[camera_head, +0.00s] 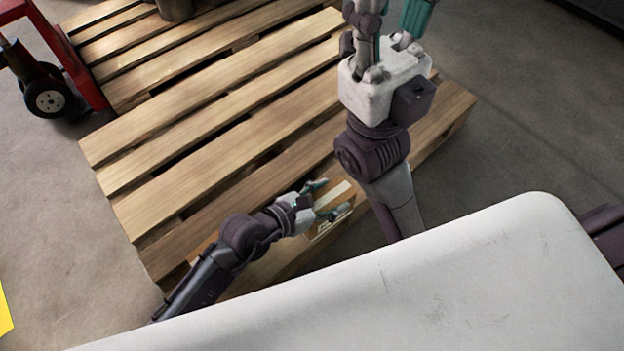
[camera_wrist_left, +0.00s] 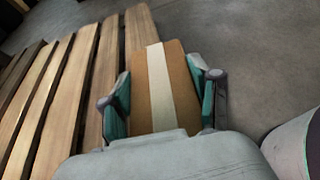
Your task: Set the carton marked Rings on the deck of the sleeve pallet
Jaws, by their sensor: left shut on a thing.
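The carton (camera_head: 342,196) is a small brown box with a pale tape strip. My left gripper (camera_head: 321,201) is shut on it, one teal finger on each side. The left wrist view shows the carton (camera_wrist_left: 152,90) between the teal fingers. A pale patch shows on its side, but no lettering is legible. The wooden slatted pallet (camera_head: 225,135) lies under and beyond it. The carton is over the pallet's near edge; I cannot tell whether it touches the deck. My right gripper (camera_head: 392,28) is above the pallet's far right part, its fingertips cut off by the frame.
A dark metal cylinder (camera_head: 176,8) stands on the slats at the far top. A red hand truck (camera_head: 75,60) with a black wheel stands at the upper left. The pallet's middle slats are bare. Grey concrete floor (camera_head: 545,125) is clear on the right.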

